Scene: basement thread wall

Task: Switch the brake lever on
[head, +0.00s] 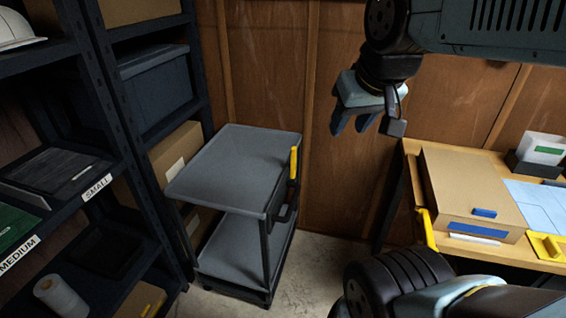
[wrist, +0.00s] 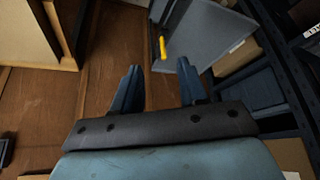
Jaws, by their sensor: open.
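A grey two-shelf cart (head: 230,165) stands on the floor between the shelving and the desk. A yellow lever (head: 294,163), which looks like the brake lever, stands upright at the cart's right edge. It also shows in the wrist view (wrist: 162,47), beyond the gap between my fingers, next to the grey cart top (wrist: 205,40). My gripper (head: 352,128) is open and empty, pointing down, above and to the right of the lever and apart from it. Both fingers show in the wrist view (wrist: 158,68).
Dark shelving (head: 115,165) with boxes and bins stands close on the cart's left. A wooden desk (head: 408,165) on the right carries a cardboard box (head: 470,190) and papers. A yellow piece (head: 427,228) sits at its left edge. Bare floor (head: 325,255) lies between cart and desk.

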